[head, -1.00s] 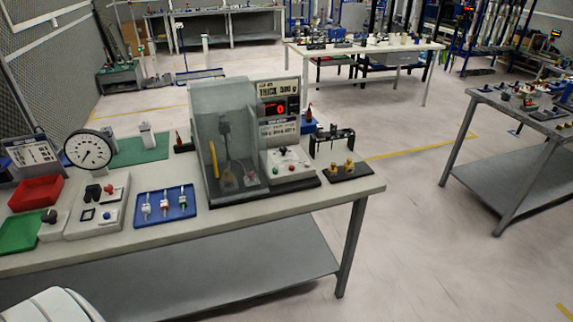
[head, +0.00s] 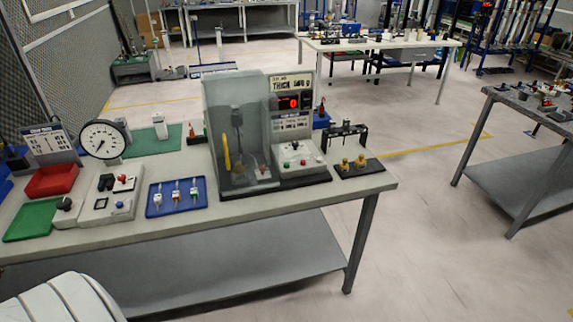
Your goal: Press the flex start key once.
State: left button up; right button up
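A bench tester (head: 293,122) with a clear enclosure (head: 237,130) stands on the near bench. Its red display (head: 294,102) shows 0. The key labels are too small to read, so I cannot tell which one is flex start. Neither of my grippers is in view.
On the near bench (head: 250,206) are a round dial gauge (head: 102,139), a red tray (head: 52,181), a green mat (head: 30,220), a blue tray (head: 161,208) and a black stand with brass parts (head: 360,169). Open floor (head: 430,220) lies to the right.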

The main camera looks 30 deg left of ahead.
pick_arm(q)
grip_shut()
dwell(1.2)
